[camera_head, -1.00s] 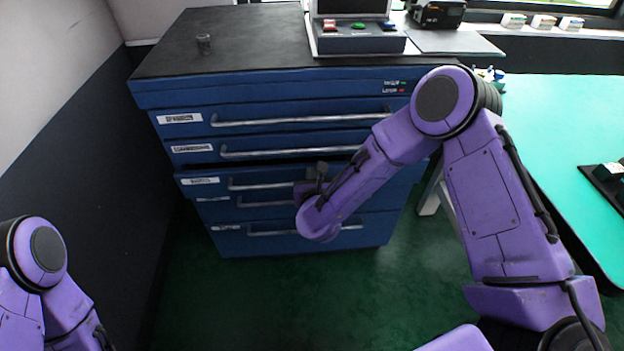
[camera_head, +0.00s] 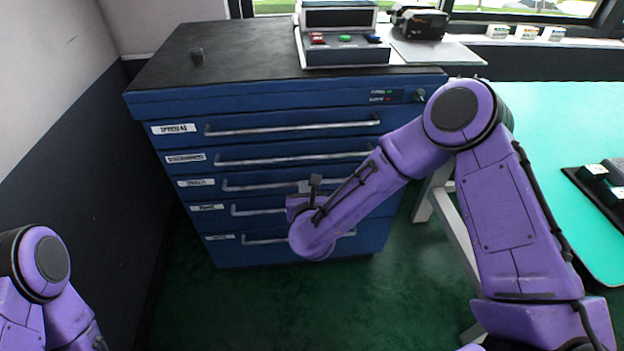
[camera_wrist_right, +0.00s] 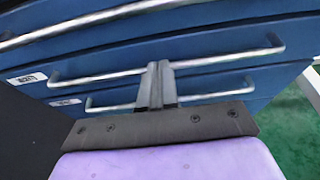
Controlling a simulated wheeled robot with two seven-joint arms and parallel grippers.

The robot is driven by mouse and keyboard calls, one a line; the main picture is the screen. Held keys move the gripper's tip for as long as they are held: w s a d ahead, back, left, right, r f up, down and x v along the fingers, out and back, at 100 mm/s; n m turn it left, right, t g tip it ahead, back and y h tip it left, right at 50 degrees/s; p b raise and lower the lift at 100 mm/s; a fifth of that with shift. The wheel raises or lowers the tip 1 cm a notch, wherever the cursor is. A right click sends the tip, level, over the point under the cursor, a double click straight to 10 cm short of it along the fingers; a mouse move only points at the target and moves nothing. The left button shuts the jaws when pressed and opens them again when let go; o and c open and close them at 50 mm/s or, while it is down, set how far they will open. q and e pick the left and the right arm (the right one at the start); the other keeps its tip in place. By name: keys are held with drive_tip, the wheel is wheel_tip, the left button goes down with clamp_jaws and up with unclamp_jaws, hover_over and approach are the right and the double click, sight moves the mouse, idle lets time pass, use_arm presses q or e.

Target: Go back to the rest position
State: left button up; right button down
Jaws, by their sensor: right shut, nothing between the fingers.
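My right gripper (camera_head: 314,183) is in front of the blue drawer cabinet (camera_head: 160,115), at the height of its middle drawers. In the right wrist view, its two fingers (camera_wrist_right: 157,82) are together with nothing between them. They overlap the silver drawer handles (camera_wrist_right: 105,78); I cannot tell whether they touch one. All the drawers look flush with the cabinet front. My left arm (camera_head: 42,265) shows bent at the lower left of the head view, but its gripper is out of the picture.
A dark wall (camera_head: 75,190) runs along the left. A teal table (camera_head: 550,120) stands at the right, with a dark tray (camera_head: 590,200) on it. Green floor (camera_head: 270,305) is clear in front.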

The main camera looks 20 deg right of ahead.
drive_tip(key=shift+v, duration=1.2)
drive_tip(key=shift+f, duration=0.2)
drive_tip(key=s+d+f+n+g+y+p, duration=0.1)
drive_tip(key=s+f+n+g, duration=0.2)
drive_tip(key=s+f+n, duration=0.55)
drive_tip(key=s+d+f+n+g+y+p, duration=0.1)
drive_tip(key=s+d+f+n+g, duration=0.2)
drive_tip(key=n, duration=1.1)
drive_tip(key=s+d+f+n+g+h+p, duration=0.1)
drive_tip(key=s+d+n, duration=0.3)
drive_tip(key=s, duration=0.7)
drive_tip(key=s+d+f+n+g+p, duration=0.2)
drive_tip(key=s+d+n+g+p, duration=0.1)
drive_tip(key=s, duration=0.8)
drive_tip(key=d+n+g, duration=0.1)
drive_tip(key=d+n, duration=0.1)
drive_tip(key=shift+s+d+f+h, duration=0.25)
drive_tip(key=shift+d+h, duration=0.15)
